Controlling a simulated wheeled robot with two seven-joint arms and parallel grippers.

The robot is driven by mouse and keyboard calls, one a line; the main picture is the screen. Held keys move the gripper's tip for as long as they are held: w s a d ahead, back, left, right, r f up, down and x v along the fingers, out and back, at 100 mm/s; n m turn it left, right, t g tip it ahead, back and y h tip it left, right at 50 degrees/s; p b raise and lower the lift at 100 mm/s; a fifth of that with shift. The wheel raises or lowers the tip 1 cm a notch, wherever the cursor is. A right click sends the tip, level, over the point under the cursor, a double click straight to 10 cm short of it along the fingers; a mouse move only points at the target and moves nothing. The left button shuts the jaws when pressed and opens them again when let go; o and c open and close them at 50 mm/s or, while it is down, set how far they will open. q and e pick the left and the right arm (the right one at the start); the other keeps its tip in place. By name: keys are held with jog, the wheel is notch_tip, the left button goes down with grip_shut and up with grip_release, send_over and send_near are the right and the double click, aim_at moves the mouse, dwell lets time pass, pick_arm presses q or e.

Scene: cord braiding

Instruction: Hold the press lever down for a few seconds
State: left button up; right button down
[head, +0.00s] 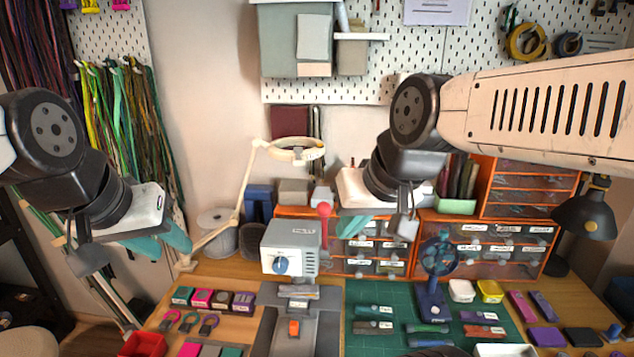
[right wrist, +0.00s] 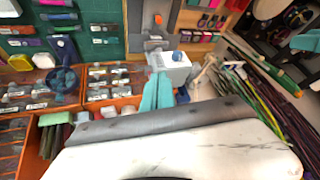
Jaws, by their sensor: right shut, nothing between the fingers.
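The press (head: 291,247) is a grey box with a blue dial, standing over a grey base plate with an orange part. Its lever ends in a red ball (head: 324,210) that stands up at the box's right rear. My right gripper (head: 348,230) has teal fingers shut and empty, just right of the red ball; I cannot tell whether they touch. In the right wrist view the shut fingers (right wrist: 158,92) point at the press (right wrist: 171,68), and the red ball is not visible. My left gripper (head: 170,242) hangs left of the press, empty, its finger gap unclear.
A green cutting mat (head: 400,325) with small tools lies right of the press. Orange drawer units (head: 485,248) stand behind. A blue fan (head: 437,265) stands on the mat. A lamp arm (head: 245,190) rises behind left. A red bin (head: 143,344) is at the front left.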

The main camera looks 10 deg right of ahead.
jog(key=w+d+r+n+g, duration=0.1)
jog(key=w+r+n+g, duration=0.1)
jog(key=w, duration=0.6)
jog(key=w+d+r+n+g, duration=0.1)
jog(key=w+r+n+g, duration=0.2)
jog(key=w+n, duration=0.3)
jog(key=w+d+r+n+g, duration=0.2)
jog(key=w+r+n+g, duration=0.1)
jog(key=w, duration=0.7)
jog(key=shift+n+g+h, duration=0.3)
jog(key=shift+n+g, duration=0.3)
jog(key=shift+n, duration=0.2)
jog(key=s+a+f, duration=0.3)
jog(key=s+f, duration=0.3)
jog(key=f, duration=0.4)
jog(key=shift+f, duration=0.15)
